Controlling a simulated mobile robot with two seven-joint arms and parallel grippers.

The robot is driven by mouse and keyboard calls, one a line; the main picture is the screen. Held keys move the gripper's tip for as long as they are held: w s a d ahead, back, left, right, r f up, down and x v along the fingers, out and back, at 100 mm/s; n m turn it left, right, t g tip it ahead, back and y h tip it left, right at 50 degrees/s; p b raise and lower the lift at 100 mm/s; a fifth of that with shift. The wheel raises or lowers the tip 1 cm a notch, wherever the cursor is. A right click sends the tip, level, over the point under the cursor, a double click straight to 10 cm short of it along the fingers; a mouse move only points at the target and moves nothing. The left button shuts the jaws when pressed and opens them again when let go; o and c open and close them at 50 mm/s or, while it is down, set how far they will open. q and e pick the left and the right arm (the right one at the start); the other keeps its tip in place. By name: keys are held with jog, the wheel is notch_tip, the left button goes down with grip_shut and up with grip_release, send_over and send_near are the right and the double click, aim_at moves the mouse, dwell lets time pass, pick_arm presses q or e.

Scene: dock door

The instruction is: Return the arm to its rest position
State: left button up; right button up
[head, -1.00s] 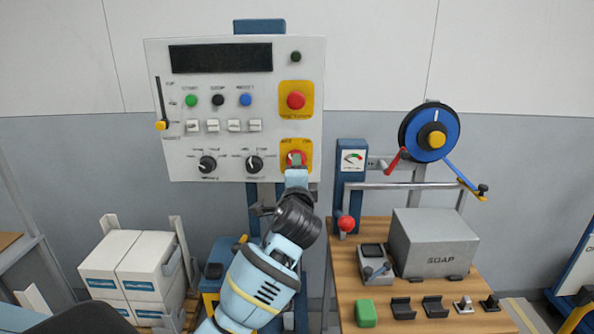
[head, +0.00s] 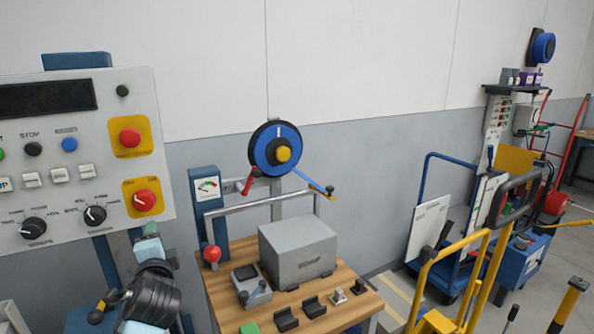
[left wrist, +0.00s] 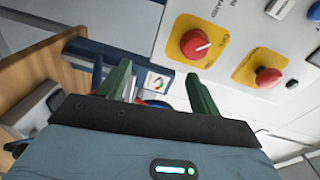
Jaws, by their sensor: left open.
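My left gripper (head: 150,230) is just below and in front of the lower red rotary knob (head: 145,202) on the control panel (head: 52,170). In the left wrist view my left gripper (left wrist: 160,80) is open, with two green fingers apart and nothing between them. The red knob (left wrist: 195,44) shows beyond the fingers, clear of them, on its yellow plate. My left arm (head: 152,295) reaches up from the bottom left. My right gripper is not in view.
A red push button (head: 129,137) sits above the knob. To the right are a wooden bench (head: 235,300) with a grey box (head: 298,252), a gauge post (head: 206,215) and a blue reel (head: 275,149). Yellow-railed and blue carts (head: 440,240) stand farther right.

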pick_arm(q)
jog(key=s+d+f+n+g+h, duration=0.15)
jog(key=s+f, duration=0.25)
jog(key=f, duration=0.4)
jog(key=s+d+f+h, duration=0.3)
jog(key=s+f, duration=0.1)
jog(key=f, duration=0.4)
jog(key=s+d+f+n+g+h, duration=0.1)
jog(key=s+d+f+h, duration=0.2)
jog(key=f, duration=0.5)
jog(key=s+d+f+n+g, duration=0.1)
jog(key=s+f, duration=0.3)
jog(key=s, duration=0.4)
jog(key=s+d+f+n+g+h, duration=0.1)
jog(key=s+d+f+n, duration=0.2)
jog(key=s, duration=0.6)
jog(key=s+d+f+n+g+h, duration=0.1)
jog(key=s+d+f+n, duration=0.1)
jog(key=s+f, duration=0.5)
jog(key=shift+s+n, duration=0.45)
jog(key=shift+s, duration=0.45)
jog(key=shift+c, duration=0.4)
